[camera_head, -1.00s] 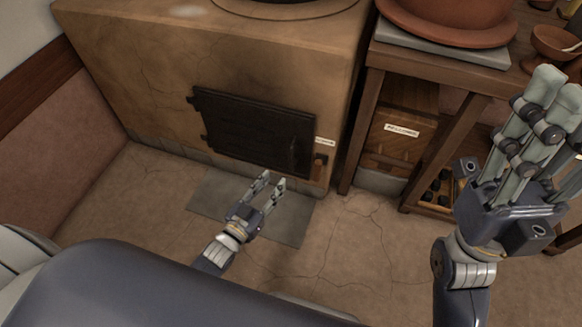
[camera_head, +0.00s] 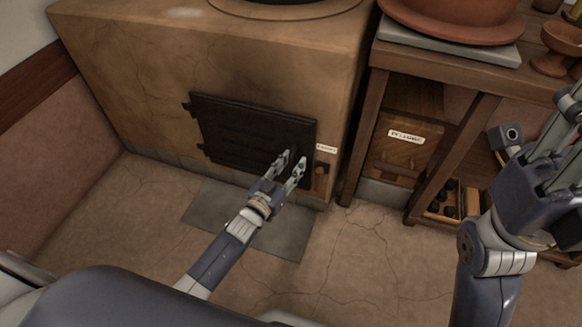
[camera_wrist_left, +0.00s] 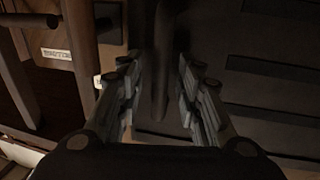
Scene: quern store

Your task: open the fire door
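The fire door (camera_head: 235,135) is a dark metal panel in the front of the tan oven. It looks closed, with hinges on its left edge. In the left wrist view its dark face fills the right side, and an upright bar handle (camera_wrist_left: 161,70) stands in front of it. My left gripper (camera_head: 291,162) is at the right part of the door. In the left wrist view its fingers (camera_wrist_left: 158,92) are apart, with the handle between them; I cannot tell whether they touch it. My right gripper (camera_head: 572,125) is raised at the right edge, its fingertips cut off.
The oven (camera_head: 130,85) stands against the wall. A wooden latch-like piece (camera_head: 320,178) and small label (camera_head: 326,149) are right of the door. A wooden table (camera_head: 440,70) with a drawer box (camera_head: 400,140) stands to the right.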

